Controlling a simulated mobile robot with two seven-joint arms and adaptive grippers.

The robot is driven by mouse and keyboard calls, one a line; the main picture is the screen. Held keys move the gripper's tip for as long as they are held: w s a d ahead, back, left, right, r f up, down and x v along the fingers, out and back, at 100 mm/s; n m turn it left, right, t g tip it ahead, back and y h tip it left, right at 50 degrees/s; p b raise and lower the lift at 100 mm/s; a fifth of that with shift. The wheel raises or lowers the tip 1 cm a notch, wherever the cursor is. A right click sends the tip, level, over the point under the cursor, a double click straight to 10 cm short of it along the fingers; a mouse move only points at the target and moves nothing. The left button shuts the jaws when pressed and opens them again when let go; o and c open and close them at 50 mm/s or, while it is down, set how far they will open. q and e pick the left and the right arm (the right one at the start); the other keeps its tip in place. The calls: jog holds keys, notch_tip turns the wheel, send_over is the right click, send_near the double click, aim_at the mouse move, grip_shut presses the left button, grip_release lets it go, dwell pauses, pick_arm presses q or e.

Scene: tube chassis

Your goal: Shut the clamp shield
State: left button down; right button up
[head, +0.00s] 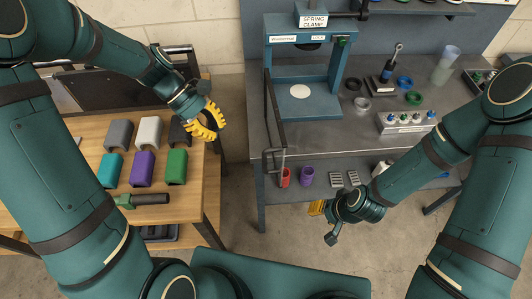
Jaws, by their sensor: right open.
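The spring clamp (310,62), a blue press-like frame with a "SPRING CLAMP" label, stands on the grey workbench. Its clamp shield (268,110) is a dark thin-framed panel at the left side of the clamp. The shield stands swung open, reaching toward me past the bench's front edge, with a grey handle (273,160) at its near end. My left gripper (217,128), with yellow fingers, is open and empty, left of the shield and apart from it. My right gripper (317,208) is open, low in front of the bench and right of the handle; my wrist hides most of its fingers.
A wooden table (90,140) at left holds several coloured blocks and a green-handled tool (145,200). A lower shelf holds red (286,177) and purple (307,176) cups. Floor shows between table and bench.

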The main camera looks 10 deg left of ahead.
pick_arm(q)
jog(key=s+d+f+b, duration=0.1)
jog(key=d+f, duration=0.1)
jog(key=d, duration=0.3)
jog(key=s+d+f+h+b, duration=0.1)
jog(key=d, duration=0.4)
jog(key=shift+s+d+f+n+b, duration=0.3)
jog(key=shift+s+f+n+b, duration=0.05)
jog(key=shift+n+b, duration=0.05)
pick_arm(e)
jog(key=f, duration=0.2)
jog(key=shift+s+d+f, duration=0.2)
jog(key=shift+s+f, duration=0.15)
jog(key=shift+f, duration=0.05)
pick_arm(q)
jog(key=shift+d, duration=0.1)
